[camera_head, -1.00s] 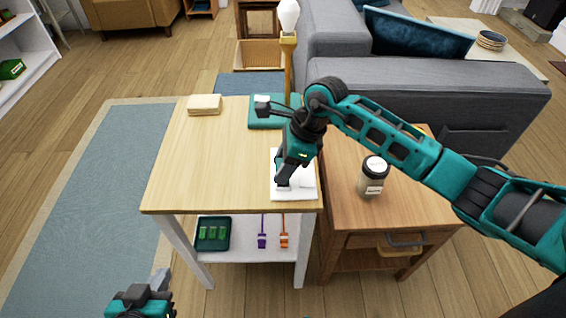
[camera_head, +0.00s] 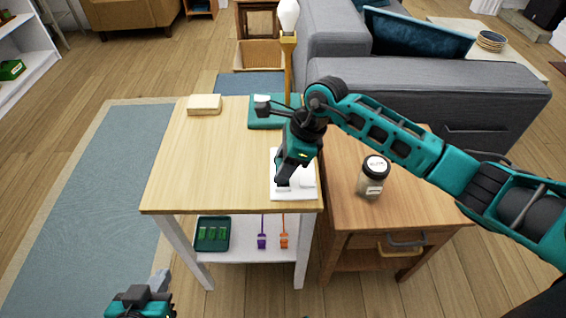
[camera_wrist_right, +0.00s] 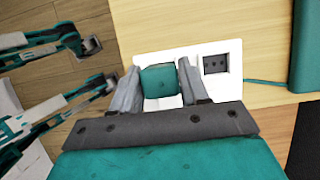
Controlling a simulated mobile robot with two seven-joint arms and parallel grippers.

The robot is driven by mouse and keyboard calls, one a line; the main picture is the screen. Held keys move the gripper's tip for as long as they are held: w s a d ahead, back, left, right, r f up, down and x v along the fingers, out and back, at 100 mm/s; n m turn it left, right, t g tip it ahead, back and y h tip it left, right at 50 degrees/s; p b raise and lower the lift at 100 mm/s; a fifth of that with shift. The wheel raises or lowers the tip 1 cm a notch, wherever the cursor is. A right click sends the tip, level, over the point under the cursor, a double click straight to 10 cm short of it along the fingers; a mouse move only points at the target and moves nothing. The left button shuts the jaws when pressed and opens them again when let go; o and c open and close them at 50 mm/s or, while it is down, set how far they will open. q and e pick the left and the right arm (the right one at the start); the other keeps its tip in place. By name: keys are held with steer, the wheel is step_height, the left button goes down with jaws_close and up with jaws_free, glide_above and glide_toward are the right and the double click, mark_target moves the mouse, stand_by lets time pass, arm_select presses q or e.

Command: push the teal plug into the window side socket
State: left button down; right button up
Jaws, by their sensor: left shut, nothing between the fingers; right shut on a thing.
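The teal plug (camera_wrist_right: 160,82) sits between the two fingers of my right gripper (camera_wrist_right: 160,84) in the right wrist view. The gripper is shut on it, over the white socket plate (camera_wrist_right: 145,60). A dark socket opening (camera_wrist_right: 216,63) shows uncovered to the right of the plug. I cannot tell how deep the plug sits. In the head view my right gripper (camera_head: 283,182) points down at the plate (camera_head: 292,194) near the table's front right; the plug is hidden there. My left gripper (camera_head: 160,280) is shut and empty, low at the front left.
A teal lamp base (camera_head: 262,120) stands behind the plate, and a cord (camera_wrist_right: 265,83) runs between them in the wrist view. A pale block (camera_head: 205,104) lies at the back left. A jar (camera_head: 374,177) stands on the right side table. The table's left half is clear.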

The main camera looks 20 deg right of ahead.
steer(key=shift+f+b, duration=0.8)
steer(key=shift+f, duration=0.15)
steer(key=o, duration=1.1)
steer(key=shift+o, duration=0.2)
steer(key=shift+r, duration=0.15)
steer(key=p+v, duration=0.4)
steer(key=v, duration=0.2)
steer(key=shift+d+r+p, duration=0.25)
steer(key=shift+r+p, duration=0.1)
steer(key=shift+p, duration=0.05)
stand_by(0.3)
